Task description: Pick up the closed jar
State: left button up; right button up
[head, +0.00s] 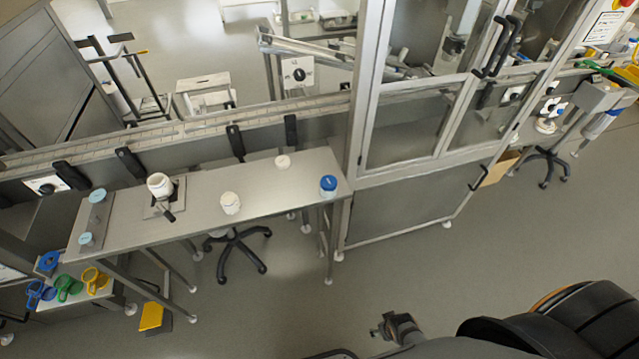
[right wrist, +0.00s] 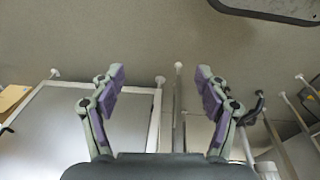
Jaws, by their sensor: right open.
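The closed jar (head: 328,186), white with a blue lid, stands upright at the right end of the steel table (head: 265,190) in the head view. My right gripper (head: 380,326) shows at the bottom of the head view, well in front of the table and apart from the jar. In the right wrist view my right gripper (right wrist: 160,80) is open, with two purple-padded fingers spread and nothing between them. The jar is not visible in that view. My left gripper is not in view.
A white jar (head: 160,185), another white jar (head: 230,203) and a small white item (head: 283,162) stand on the same table. A tall glazed machine (head: 420,110) rises just right of the table. The floor (head: 270,310) in front is clear.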

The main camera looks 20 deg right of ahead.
jog(key=w+r+p, duration=0.2)
jog(key=w+r, duration=0.6)
jog(key=r, duration=0.5)
notch_tip(320, 180, up, 32)
jog(key=r+m+g+p, duration=0.1)
jog(key=m+g+p, duration=0.15)
jog(key=m, duration=1.95)
send_over(330, 182)
jog(key=shift+w+a+f+t+y, duration=0.15)
jog(key=shift+f+t+y, duration=0.1)
jog(key=shift+t+y, duration=0.15)
jog(key=shift+a+r+m, duration=0.1)
jog(key=shift+r+m, duration=0.1)
jog(key=shift+m, duration=0.2)
notch_tip(330, 182, down, 5)
jog(key=shift+f+p, duration=0.15)
jog(key=shift+p, duration=0.4)
jog(key=shift+f+p, duration=0.35)
jog(key=shift+f, duration=0.05)
jog(key=f, duration=0.4)
jog(key=shift+d+f+p, duration=0.2)
jog(key=shift+d+p, duration=0.05)
jog(key=shift+p, duration=0.1)
jog(key=c, duration=1.3)
